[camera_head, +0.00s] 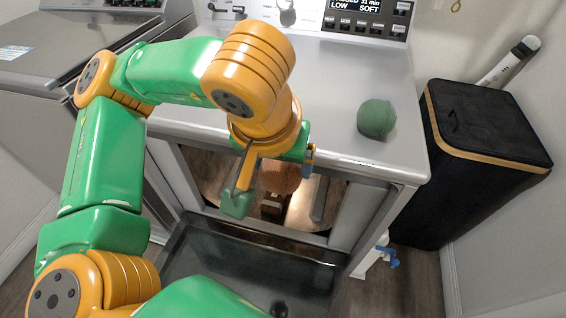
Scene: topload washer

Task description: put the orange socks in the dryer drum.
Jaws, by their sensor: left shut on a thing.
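My left gripper (275,176) comes down in front of the dryer's opening, its fingers pointing down. It is shut on a rounded orange-brown bundle, the orange socks (281,178), partly hidden by the fingers. The dryer (335,85) is a light grey front-opening machine with its door (250,265) swung down open. The drum (302,205) shows through the opening behind and below the gripper, with a brownish metallic inside. I cannot tell whether the socks are past the opening's edge. My right gripper is not in view.
A green ball-like bundle (377,118) lies on the dryer top at the right. A black hamper (480,150) with a wooden rim stands right of the dryer. A grey washer (70,60) is at the left. A white-and-blue bottle (378,258) stands on the floor.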

